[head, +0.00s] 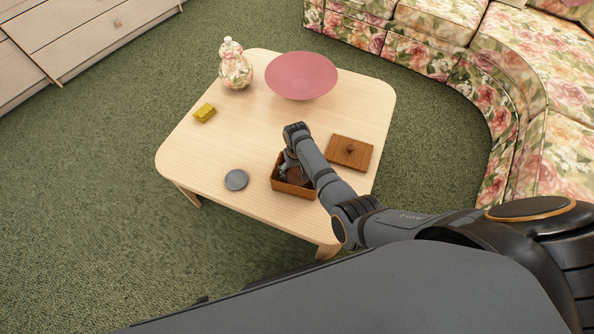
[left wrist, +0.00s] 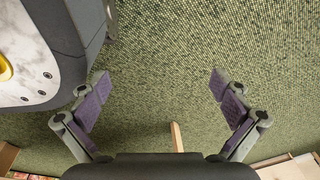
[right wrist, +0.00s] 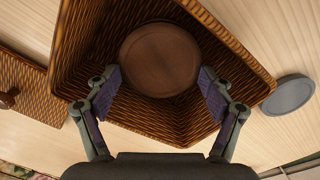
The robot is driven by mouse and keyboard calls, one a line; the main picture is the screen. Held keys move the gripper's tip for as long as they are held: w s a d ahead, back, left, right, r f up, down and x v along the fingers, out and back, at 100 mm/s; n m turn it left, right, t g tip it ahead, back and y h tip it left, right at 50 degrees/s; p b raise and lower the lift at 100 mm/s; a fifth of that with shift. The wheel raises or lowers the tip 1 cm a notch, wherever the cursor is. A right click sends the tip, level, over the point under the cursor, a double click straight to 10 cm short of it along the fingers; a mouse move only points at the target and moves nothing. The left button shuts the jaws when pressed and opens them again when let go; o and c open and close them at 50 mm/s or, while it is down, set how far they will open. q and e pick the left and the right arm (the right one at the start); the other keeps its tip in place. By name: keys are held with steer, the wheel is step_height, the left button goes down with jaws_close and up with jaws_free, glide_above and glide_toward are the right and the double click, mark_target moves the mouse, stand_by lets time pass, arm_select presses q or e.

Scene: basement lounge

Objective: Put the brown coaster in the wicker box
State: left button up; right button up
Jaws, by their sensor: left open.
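The brown coaster (right wrist: 160,58) is a round wooden disc in the right wrist view. My right gripper (right wrist: 162,76) is shut on it, with a fingertip at each side edge. The coaster is within the walls of the wicker box (right wrist: 232,62); whether it touches the floor I cannot tell. The open brown box also shows in the head view (head: 291,191) on the table, partly hidden by my right arm. My left gripper (left wrist: 160,78) is open and empty above the green carpet, out of the head view.
The wicker lid (head: 362,155) lies right of the box. A grey coaster (head: 236,180) lies left of it. A floral sofa (head: 440,35) is behind.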

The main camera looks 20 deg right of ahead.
mark_target(297, 174)
arm_select(q)
steer(key=shift+s, duration=0.1)
arm_select(e)
steer(key=o, duration=0.4)
steer(key=shift+c, duration=0.2)
steer(key=shift+r, duration=0.15)
arm_select(q)
steer(key=s+p, duration=0.4)
steer(key=s, duration=0.3)
steer(key=shift+s+r+p, duration=0.3)
steer(key=shift+s+r, duration=0.05)
steer(key=shift+s, duration=0.05)
arm_select(e)
step_height(297, 174, up, 13)
